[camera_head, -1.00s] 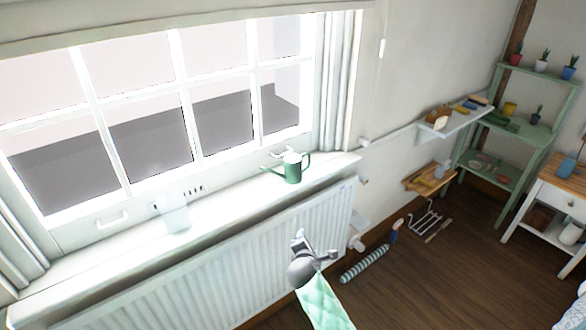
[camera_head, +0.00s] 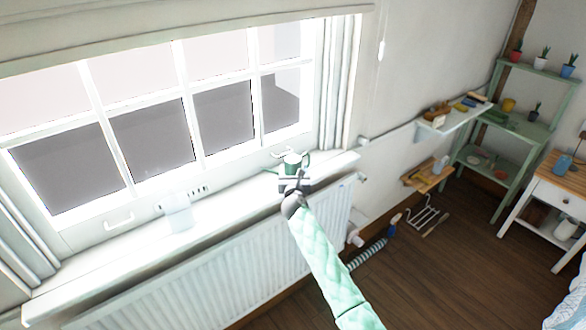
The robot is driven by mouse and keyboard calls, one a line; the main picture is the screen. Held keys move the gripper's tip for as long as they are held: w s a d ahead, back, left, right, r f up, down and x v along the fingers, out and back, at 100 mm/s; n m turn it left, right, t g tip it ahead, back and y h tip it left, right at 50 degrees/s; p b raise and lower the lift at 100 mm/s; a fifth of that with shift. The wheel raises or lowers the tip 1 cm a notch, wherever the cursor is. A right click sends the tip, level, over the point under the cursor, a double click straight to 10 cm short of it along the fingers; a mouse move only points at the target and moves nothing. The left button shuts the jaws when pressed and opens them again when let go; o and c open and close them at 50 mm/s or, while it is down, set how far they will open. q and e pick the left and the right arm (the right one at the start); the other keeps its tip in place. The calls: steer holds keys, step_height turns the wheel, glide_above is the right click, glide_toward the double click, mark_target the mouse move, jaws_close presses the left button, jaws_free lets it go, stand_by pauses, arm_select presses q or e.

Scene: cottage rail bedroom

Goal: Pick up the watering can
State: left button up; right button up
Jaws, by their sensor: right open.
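The green and white watering can (camera_head: 292,161) stands upright on the white windowsill, near its right end. My right gripper (camera_head: 292,182) is open in front of the can and hides its lower part. I cannot tell whether the fingers touch it. My right arm comes up from the bottom in a pale green quilted sleeve. My left gripper is not in view.
The windowsill (camera_head: 120,240) runs above a white radiator (camera_head: 200,279). A pale see-through container (camera_head: 179,217) stands on the sill to the left. A wall shelf (camera_head: 452,122) and a green shelf unit (camera_head: 530,134) are at the right.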

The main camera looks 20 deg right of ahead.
steer(key=p+x, duration=0.1)
steer(key=x, duration=0.3)
steer(key=shift+a+r, duration=0.1)
steer(key=shift+a, duration=0.05)
steer(key=shift+w, duration=0.45)
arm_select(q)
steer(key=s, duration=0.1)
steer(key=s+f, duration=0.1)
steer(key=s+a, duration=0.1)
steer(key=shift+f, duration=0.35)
arm_select(e)
steer(key=c, duration=0.9)
